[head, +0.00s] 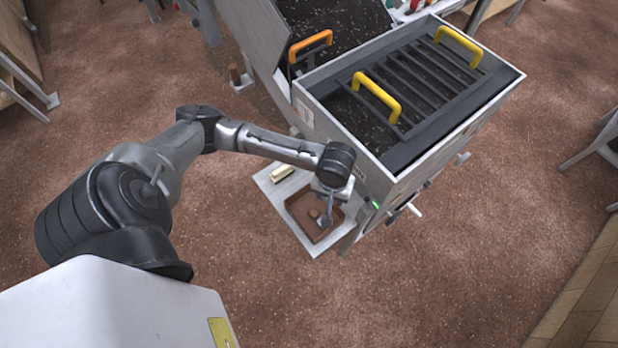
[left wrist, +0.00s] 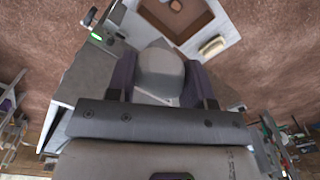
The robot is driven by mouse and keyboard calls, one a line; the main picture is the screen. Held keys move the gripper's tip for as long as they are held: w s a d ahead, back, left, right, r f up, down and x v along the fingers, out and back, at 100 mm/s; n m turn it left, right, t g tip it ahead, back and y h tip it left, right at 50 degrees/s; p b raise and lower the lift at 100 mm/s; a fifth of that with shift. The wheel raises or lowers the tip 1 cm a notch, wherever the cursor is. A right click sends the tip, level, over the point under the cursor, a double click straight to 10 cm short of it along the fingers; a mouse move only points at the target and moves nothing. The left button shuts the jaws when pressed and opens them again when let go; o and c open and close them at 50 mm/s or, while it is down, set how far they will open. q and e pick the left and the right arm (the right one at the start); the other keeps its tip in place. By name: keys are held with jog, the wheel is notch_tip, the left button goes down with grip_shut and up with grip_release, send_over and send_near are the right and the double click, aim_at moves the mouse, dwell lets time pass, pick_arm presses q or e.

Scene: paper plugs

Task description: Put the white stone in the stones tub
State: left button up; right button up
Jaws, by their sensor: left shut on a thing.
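My left gripper (head: 325,215) is over a small brown open tub (head: 292,203) on a pale side shelf. In the left wrist view my left gripper (left wrist: 160,85) is shut on a rounded pale grey-white stone (left wrist: 160,70), held between its two dark fingers. I see no label on the tub. In the head view the stone is hard to tell apart from the gripper. My right gripper is not in view.
A cream-coloured brush-like block (head: 282,173) lies on the shelf (head: 268,182) beside the tub. A large grey machine box (head: 375,165) with a slatted top and yellow handles (head: 377,95) stands close to the right. Brown speckled floor lies open around the shelf.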

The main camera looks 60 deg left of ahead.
pick_arm(q)
jog(key=a+f+n+b, duration=0.6)
jog(key=a+f+b, duration=0.15)
jog(key=f, duration=0.35)
jog(key=a+f+n+b, duration=0.5)
jog(key=a+f+b, duration=0.3)
jog(key=f, duration=0.4)
jog(key=b, duration=1.2)
send_over(306, 204)
notch_tip(306, 204, down, 8)
jog(key=r, duration=0.1)
notch_tip(306, 204, down, 2)
jog(key=shift+d+f+n, duration=0.1)
jog(key=shift+n, duration=0.2)
jog(key=shift+f, duration=2.85)
jog(key=o, duration=1)
